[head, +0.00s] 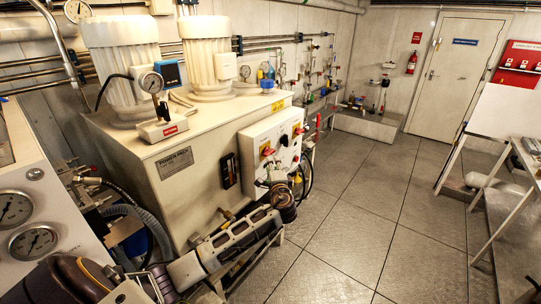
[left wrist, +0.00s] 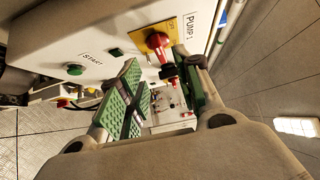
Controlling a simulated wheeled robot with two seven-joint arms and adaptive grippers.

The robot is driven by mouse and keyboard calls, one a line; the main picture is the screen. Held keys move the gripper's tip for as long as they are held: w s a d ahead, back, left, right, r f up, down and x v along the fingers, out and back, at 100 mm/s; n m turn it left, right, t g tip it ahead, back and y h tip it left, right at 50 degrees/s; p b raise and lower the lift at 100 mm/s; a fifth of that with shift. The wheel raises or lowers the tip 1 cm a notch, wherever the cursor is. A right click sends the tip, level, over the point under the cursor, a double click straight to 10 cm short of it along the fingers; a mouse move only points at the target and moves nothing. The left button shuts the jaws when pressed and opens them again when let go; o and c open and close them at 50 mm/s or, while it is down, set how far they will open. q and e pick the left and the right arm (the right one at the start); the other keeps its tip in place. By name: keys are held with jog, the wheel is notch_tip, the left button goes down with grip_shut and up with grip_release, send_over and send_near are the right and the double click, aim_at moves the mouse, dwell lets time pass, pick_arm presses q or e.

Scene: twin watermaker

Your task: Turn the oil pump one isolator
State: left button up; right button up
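The pump 1 isolator (left wrist: 157,41) is a red rotary handle on a yellow plate beside a "PUMP 1" label in the left wrist view. It is on a white control panel, which in the head view is the white box (head: 256,137) on the side of the cream tank. My left gripper (left wrist: 160,66) has green-padded fingers spread apart. The red handle is at or just beyond the gap between the fingertips; I cannot tell whether they touch it. In the head view my left gripper (head: 292,178) is in front of the panel, its fingertips hard to make out. My right gripper is out of view.
A green START button (left wrist: 75,70) is on the same panel. Pressure gauges (head: 33,243) are at lower left. Open tiled floor (head: 370,200) lies right of the tank; a white bench stands at far right.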

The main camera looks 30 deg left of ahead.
aim_at(270, 155)
pick_arm(q)
jog(key=shift+p+x, duration=0.8)
jog(key=shift+x, duration=3.3)
jog(key=shift+c, duration=0.3)
grip_shut()
